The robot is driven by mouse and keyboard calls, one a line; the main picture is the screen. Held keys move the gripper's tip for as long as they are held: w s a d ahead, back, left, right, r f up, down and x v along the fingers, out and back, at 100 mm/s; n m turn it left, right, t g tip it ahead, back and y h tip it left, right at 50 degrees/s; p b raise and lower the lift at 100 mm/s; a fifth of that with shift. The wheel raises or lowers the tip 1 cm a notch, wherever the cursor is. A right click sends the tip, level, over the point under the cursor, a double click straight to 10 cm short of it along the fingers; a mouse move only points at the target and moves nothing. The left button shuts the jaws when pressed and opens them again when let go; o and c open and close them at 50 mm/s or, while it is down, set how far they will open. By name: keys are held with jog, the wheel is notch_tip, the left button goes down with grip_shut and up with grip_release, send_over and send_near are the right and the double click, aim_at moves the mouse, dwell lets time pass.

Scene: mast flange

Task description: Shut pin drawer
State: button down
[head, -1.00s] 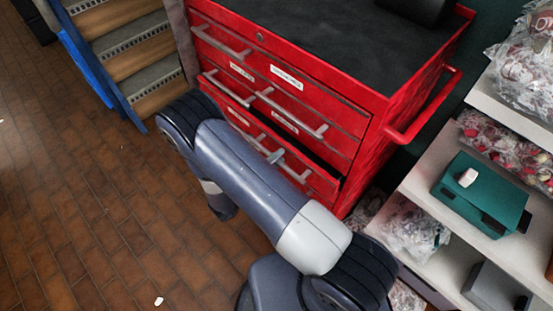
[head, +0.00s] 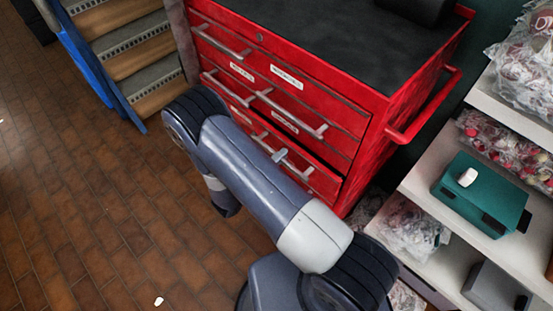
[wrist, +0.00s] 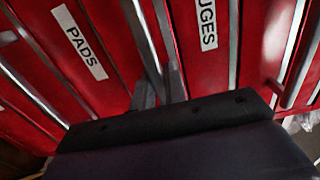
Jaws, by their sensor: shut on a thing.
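The red cabinet's lower drawer (head: 322,184) is below the drawers with the white labels, and a thin dark gap shows along its top edge at the right. I cannot read a pin label on it. Its grey bar handle (head: 300,170) runs along its front, partly hidden behind my arm. My gripper (wrist: 160,92) is shut on this handle, which also shows in the wrist view (wrist: 140,35). In the head view, only a grey fingertip shows on the bar; my arm hides the rest.
The red cabinet (head: 395,108) has a side push handle (head: 430,105) at right. Shelves with bagged goods and a green case (head: 482,195) stand close on the right. Blue-sided steps (head: 105,65) are at left. The tiled floor (head: 80,200) at lower left is mostly clear.

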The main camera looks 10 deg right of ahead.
jog(key=x, duration=0.2)
jog(key=shift+w+d, duration=0.25)
jog(key=shift+d, duration=0.05)
jog(key=c, duration=1.4)
grip_release()
jog(key=shift+d, duration=0.15)
jog(key=shift+c, duration=0.2)
jog(key=v, duration=1)
jog(key=shift+s+a, duration=0.2)
jog(key=shift+a, duration=0.15)
jog(key=shift+d, duration=0.1)
jog(key=x, duration=1)
